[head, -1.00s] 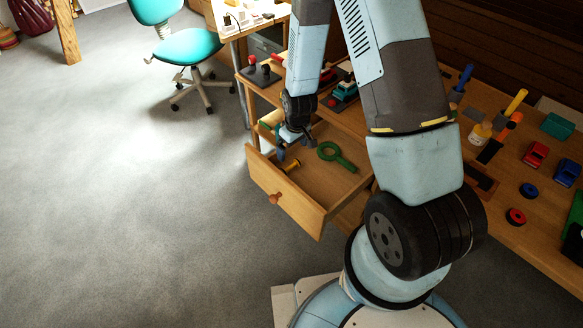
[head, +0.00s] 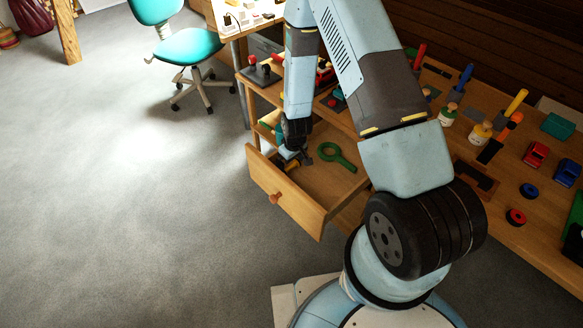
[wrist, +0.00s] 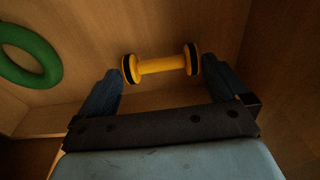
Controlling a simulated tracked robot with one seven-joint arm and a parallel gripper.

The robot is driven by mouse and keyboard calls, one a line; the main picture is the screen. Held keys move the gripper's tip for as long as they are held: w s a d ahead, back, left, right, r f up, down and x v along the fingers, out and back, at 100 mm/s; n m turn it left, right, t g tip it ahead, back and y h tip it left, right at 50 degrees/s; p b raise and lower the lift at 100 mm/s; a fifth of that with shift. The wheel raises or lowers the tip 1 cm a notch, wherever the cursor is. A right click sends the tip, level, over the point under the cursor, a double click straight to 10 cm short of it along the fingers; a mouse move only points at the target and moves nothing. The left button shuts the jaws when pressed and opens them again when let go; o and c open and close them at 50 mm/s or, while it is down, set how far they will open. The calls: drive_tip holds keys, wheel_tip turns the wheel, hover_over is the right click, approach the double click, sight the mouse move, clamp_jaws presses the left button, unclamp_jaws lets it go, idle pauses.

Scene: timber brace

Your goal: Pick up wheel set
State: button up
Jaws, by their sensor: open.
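The wheel set is a yellow axle with two black-rimmed wheels (wrist: 160,66); it lies on the floor of the open drawer. In the wrist view it lies crosswise, just beyond and between the fingertips of my gripper (wrist: 164,82). My gripper is open, with one blue finger near each wheel, and holds nothing. In the head view my gripper (head: 293,160) reaches down into the left part of the drawer (head: 297,205), and only a bit of the wheel set (head: 292,165) shows past it.
A green ring with a handle (head: 337,156) lies in the drawer right of my gripper; the ring also shows in the wrist view (wrist: 32,55). The drawer walls stand close around. The workbench (head: 520,185) with toy cars and tools is at right.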

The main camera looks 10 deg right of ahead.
drive_tip(key=shift+w+f, duration=0.1)
drive_tip(key=shift+f, duration=0.7)
drive_tip(key=shift+c, duration=0.4)
drive_tip(key=c, duration=0.6)
